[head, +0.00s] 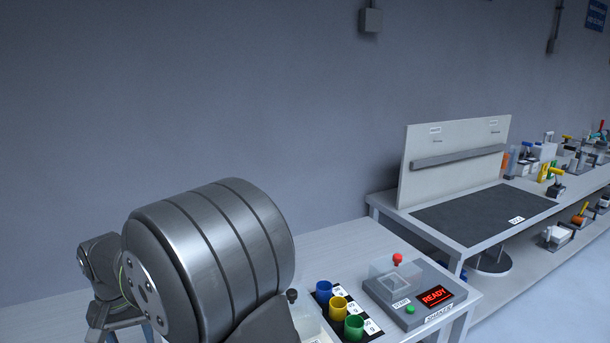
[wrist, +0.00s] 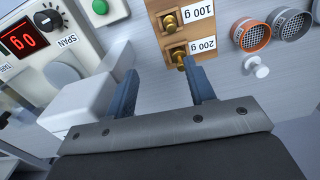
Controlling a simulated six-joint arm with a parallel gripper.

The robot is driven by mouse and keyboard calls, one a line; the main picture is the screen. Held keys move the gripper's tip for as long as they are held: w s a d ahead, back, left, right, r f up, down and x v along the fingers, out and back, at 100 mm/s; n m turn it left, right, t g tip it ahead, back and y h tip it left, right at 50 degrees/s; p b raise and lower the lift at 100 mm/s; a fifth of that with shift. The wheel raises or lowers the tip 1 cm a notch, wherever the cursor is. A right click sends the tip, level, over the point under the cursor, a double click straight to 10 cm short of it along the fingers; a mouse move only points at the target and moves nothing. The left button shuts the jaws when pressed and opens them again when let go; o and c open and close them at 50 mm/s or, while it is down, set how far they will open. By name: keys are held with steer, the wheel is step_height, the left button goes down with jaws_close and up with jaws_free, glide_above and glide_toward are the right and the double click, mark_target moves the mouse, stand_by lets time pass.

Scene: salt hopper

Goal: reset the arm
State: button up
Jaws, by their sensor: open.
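In the wrist view my gripper (wrist: 161,78) is open, its two blue-grey fingers spread apart with nothing held between them. The fingertips point toward a wooden block (wrist: 206,27) holding brass knobbed weights. The 200 g weight (wrist: 178,57) shows just beyond the gap between the fingers, and the 100 g weight (wrist: 170,22) is farther off. I cannot tell the exact clearance to the block. In the head view a large grey arm link of mine fills the lower left, and my fingers cannot be made out there.
In the wrist view, a device with a red display (wrist: 22,39) lies left; orange (wrist: 250,34) and grey (wrist: 292,24) mesh cups lie right. In the head view, blue (head: 323,291), yellow (head: 338,308) and green (head: 354,327) cups stand beside a box reading READY (head: 434,297).

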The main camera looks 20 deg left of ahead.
steer(key=s+d+r, duration=0.1)
steer(key=d+r, duration=0.4)
steer(key=d, duration=0.5)
steer(key=w+d+m, duration=0.2)
steer(key=w+d, duration=0.2)
steer(key=w, duration=0.4)
steer(key=w+d+m, duration=0.1)
steer(key=w+d, duration=0.2)
steer(key=w, duration=0.6)
steer(key=shift+w+d+r+m, duration=0.15)
steer(key=shift+w+d+m, duration=0.15)
steer(key=shift+d+m, duration=0.1)
steer(key=o, duration=0.9)
steer(key=shift+o, duration=1)
steer(key=shift+w+d+r, duration=0.1)
steer(key=shift+w+d, duration=0.05)
steer(key=shift+d, duration=0.05)
steer(key=w+d+r+m+t+y, duration=0.1)
steer(key=w+d+r+m+y, duration=0.1)
steer(key=w+d+r+m, duration=0.35)
steer(key=w+d+r+m+y, duration=0.2)
steer(key=d+m, duration=0.6)
steer(key=x, duration=1)
steer(key=shift+w+a+r, duration=0.1)
steer(key=shift+a+r, duration=0.05)
steer(key=shift+a, duration=0.05)
steer(key=shift+r, duration=0.1)
